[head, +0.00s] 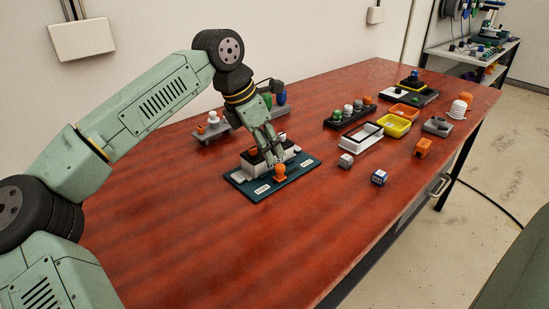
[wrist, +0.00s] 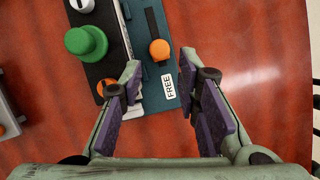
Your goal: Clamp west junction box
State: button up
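My gripper (head: 272,157) is low over a teal board (head: 242,189) near the middle of the table. In the wrist view my gripper (wrist: 160,72) has its two fingers wide apart with nothing between them. The board (wrist: 183,93) carries an orange knob (wrist: 159,50) and a label reading FREE. Beside it is a white and black unit (head: 289,155), with a green knob (wrist: 86,42) and a white knob on its black part in the wrist view. The left finger overlaps this unit's edge; I cannot tell if they touch. I cannot tell which thing is the west junction box.
A grey stand (head: 211,132) with pale knobs is behind the board. To the right are a black knob block (head: 342,124), a white frame (head: 360,139), a yellow tray (head: 396,128) and small cubes. White boxes (head: 82,39) hang on the wall. The table's front left is clear.

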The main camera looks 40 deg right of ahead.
aim_at(278, 166)
jog(key=shift+p+x, duration=0.4)
jog(key=shift+x, duration=2.3)
jog(key=shift+c, duration=0.5)
grip_shut()
